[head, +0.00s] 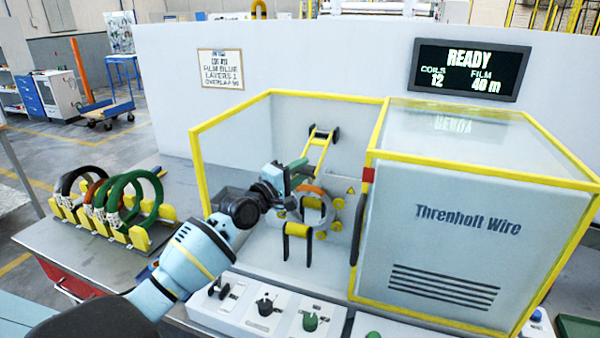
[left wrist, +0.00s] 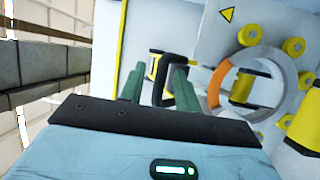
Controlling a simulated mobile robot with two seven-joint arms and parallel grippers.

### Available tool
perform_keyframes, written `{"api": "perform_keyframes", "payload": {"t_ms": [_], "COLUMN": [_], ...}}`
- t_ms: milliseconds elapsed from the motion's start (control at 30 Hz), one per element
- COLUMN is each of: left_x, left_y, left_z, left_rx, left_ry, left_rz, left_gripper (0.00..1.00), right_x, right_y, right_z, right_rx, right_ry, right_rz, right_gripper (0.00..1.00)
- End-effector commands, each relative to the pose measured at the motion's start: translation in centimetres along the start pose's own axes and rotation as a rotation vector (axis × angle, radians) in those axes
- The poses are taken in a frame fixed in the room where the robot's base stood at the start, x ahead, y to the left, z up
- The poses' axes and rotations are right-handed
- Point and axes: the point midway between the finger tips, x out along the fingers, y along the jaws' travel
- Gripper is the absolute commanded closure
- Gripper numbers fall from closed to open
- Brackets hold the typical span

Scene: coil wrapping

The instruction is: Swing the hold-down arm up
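The hold-down arm (head: 319,149) is a yellow two-bar frame with black parts at its top end. It slants up against the back wall of the yellow-framed machine, above a grey ring (head: 328,211). In the left wrist view its yellow-and-black end (left wrist: 153,66) and a black loop handle (left wrist: 163,84) show past the fingers. My left gripper (head: 302,170) reaches in from the left, just below the arm's frame. In the left wrist view its two green fingers (left wrist: 155,86) stand apart with the black loop in line with the gap. Contact cannot be told. My right gripper is not in view.
The ring has an orange section (left wrist: 217,82) and yellow rollers (left wrist: 295,47) around it. A yellow-and-black roller (head: 297,230) sits below. The grey hood (head: 460,225) bounds the right. A rack with several coils (head: 141,238) stands left. Control boxes (head: 262,312) line the front.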

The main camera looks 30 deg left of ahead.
Motion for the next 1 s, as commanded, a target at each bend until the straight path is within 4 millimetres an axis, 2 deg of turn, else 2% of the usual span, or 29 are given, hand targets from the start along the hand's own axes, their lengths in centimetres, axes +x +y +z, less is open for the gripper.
{"api": "perform_keyframes", "payload": {"t_ms": [267, 533, 1000], "left_x": [0.13, 0.12, 0.10], "left_y": [0.04, 0.04, 0.16], "left_z": [0.00, 0.00, -0.31], "left_rx": [0.000, 0.000, 0.001], "left_ry": [0.000, 0.000, 0.000], "left_rz": [0.001, 0.000, 0.000], "left_gripper": [0.67, 1.00, 1.00], "right_x": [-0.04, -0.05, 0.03], "right_y": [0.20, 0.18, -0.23], "right_z": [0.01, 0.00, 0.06], "right_rx": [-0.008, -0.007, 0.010], "right_ry": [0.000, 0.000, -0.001], "right_rz": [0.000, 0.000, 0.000], "right_gripper": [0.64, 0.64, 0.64]}}
